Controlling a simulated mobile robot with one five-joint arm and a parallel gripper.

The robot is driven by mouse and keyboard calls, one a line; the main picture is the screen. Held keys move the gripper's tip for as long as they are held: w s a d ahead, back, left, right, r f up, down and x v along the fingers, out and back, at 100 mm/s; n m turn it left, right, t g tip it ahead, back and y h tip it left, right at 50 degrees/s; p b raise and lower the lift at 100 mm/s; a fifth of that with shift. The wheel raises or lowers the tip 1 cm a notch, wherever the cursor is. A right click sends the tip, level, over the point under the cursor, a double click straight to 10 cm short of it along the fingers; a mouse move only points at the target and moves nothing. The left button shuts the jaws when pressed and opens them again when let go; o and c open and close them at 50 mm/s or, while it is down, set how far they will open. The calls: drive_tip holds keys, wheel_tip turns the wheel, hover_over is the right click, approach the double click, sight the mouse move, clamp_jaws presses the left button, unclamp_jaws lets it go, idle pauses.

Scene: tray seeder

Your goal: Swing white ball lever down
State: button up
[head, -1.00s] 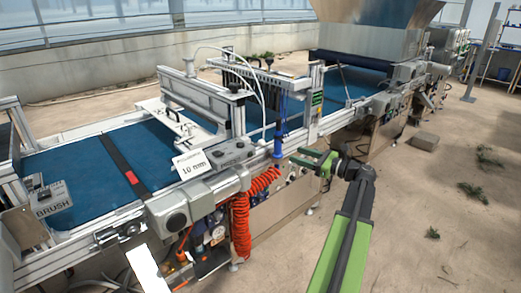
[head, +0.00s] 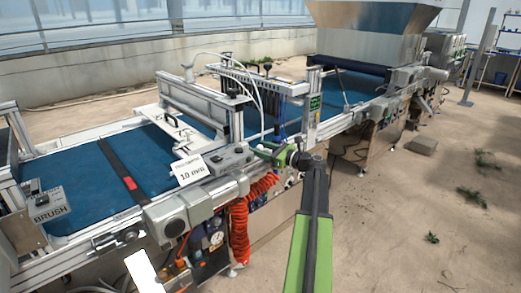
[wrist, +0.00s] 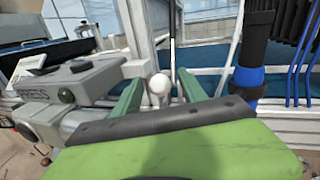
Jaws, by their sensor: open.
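The white ball (wrist: 159,84) of the lever shows in the wrist view between the two green fingers of my gripper (wrist: 160,80). The fingers stand apart on either side of it, and I see a gap on each side. In the head view my gripper (head: 268,152) is open at the machine's front rail, right of the grey control box (head: 231,158). The ball cannot be made out in the head view.
The grey box (wrist: 85,85) is close on the left in the wrist view. A black-and-blue cylinder (wrist: 250,50) and blue hoses (wrist: 300,70) stand close on the right. A red coiled hose (head: 239,225) hangs below the rail. The floor at right is mostly clear.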

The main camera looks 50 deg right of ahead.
drive_tip(key=shift+w, duration=0.25)
drive_tip(key=shift+c, duration=0.3)
clamp_jaws()
idle(1.0)
